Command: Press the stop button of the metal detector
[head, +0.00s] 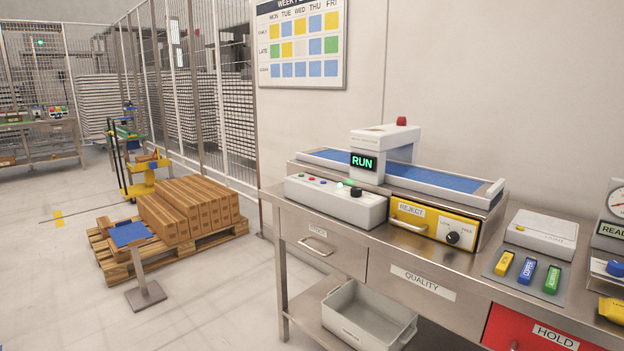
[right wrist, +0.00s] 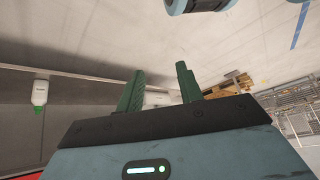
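The metal detector (head: 400,143) is a white arch over a blue conveyor belt, on the steel bench in the head view. Its display reads RUN in green, and a red lamp (head: 401,121) sits on top. A white control box (head: 336,201) in front carries a row of small coloured buttons, including a red one (head: 311,179), a lit green spot and a black knob (head: 355,191). The button labels are too small to read. My right gripper (right wrist: 160,88) shows only in the right wrist view, its green fingers apart and empty, away from the box. My left gripper is in neither view.
A yellow REJECT drawer (head: 420,222) is right of the control box. A white device (head: 541,233) and coloured blocks lie farther right. A grey bin (head: 366,318) is below the bench. A pallet of cartons (head: 190,208) and a blue-topped stand (head: 130,234) are on the floor at left.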

